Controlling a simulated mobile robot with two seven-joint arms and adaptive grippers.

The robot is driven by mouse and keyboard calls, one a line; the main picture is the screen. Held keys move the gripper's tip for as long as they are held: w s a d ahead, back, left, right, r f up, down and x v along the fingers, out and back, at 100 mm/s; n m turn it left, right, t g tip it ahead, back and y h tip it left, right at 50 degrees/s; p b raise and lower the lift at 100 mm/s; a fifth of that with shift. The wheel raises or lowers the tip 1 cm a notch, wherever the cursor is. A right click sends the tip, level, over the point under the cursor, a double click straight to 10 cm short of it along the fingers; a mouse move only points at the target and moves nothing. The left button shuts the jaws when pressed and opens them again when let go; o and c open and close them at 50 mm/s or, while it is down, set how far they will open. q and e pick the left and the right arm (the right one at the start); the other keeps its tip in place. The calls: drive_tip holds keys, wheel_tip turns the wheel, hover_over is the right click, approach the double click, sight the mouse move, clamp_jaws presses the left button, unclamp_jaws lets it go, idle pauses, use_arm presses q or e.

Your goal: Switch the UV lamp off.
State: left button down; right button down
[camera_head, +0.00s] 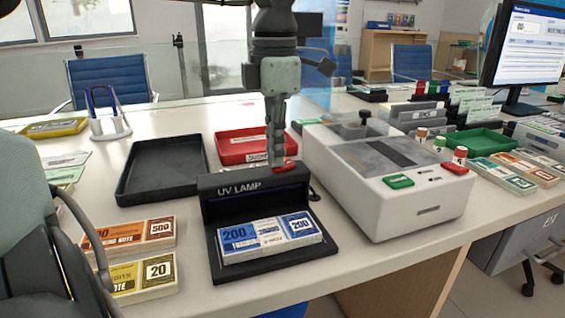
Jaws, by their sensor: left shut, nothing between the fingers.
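The UV lamp (222,184) is a black hooded unit on the counter, with its name on the front of the hood. A red switch (291,167) sits at the right end of the hood top. A stack of blue 200 notes (268,234) lies on the lamp's base under the open front. I see no violet glow on the notes. My left gripper (276,160) points straight down, shut and empty, with its tips at the hood top just left of the red switch. I cannot tell whether they touch it. My right gripper is not in view.
A white counting machine (395,178) stands close on the right. A black tray (160,170) and a red tray (243,147) lie behind the lamp. Orange 500 notes (130,234) and yellow 20 notes (140,277) lie to the left. A pen stand (108,128) is at back left.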

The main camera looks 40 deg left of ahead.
use_arm(q)
drive_tip(key=shift+r+p, duration=2.6)
drive_tip(key=shift+r, duration=0.85)
drive_tip(key=shift+f, duration=0.1)
